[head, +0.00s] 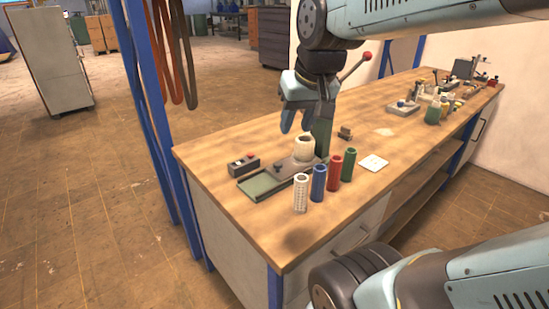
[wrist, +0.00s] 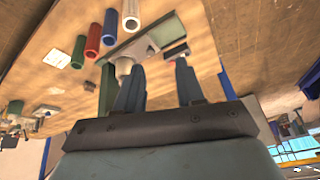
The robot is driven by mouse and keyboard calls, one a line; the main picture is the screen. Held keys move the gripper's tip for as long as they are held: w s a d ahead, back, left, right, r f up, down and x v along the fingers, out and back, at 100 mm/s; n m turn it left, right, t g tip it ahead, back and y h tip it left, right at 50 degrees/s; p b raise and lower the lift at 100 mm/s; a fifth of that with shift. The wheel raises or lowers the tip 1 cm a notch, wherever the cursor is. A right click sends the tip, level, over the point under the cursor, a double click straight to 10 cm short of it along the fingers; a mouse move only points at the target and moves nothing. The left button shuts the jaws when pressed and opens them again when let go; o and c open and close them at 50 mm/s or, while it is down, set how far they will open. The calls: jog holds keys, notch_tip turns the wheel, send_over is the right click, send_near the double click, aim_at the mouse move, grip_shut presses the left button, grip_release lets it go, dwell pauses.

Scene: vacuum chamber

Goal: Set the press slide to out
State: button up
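The press stands on the wooden workbench, with a green upright column (head: 323,132) and a lever ending in a red knob (head: 367,56). Its low base carries a flat green plate (head: 262,185) at the left end, apparently the slide area; I cannot tell the slide's position. A whitish round part (head: 304,147) sits by the column; it shows in the wrist view (wrist: 123,67) beside a finger. My gripper (head: 297,118) hangs above the press, fingers pointing down. In the wrist view my gripper (wrist: 158,82) has its fingers apart with nothing between them.
White (head: 301,193), blue (head: 319,184), red (head: 334,173) and green (head: 349,164) cylinders stand in front of the press. A control box (head: 243,164) with a red button lies left of it, a white card (head: 374,163) right. Several items crowd the bench's far end.

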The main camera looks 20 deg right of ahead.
jog(key=o, duration=0.3)
jog(key=w+f, duration=0.1)
jog(key=w, duration=0.2)
jog(key=w+d+f+m+g, duration=0.1)
jog(key=w, duration=0.3)
jog(key=w+d+f+m+g, duration=0.1)
jog(key=w, duration=0.3)
jog(key=shift+w+d, duration=0.2)
jog(key=shift+o, duration=0.2)
jog(key=m+g, duration=0.3)
send_over(278, 163)
notch_tip(278, 163, down, 8)
notch_tip(278, 163, down, 14)
jog(key=shift+f, duration=0.1)
grip_shut()
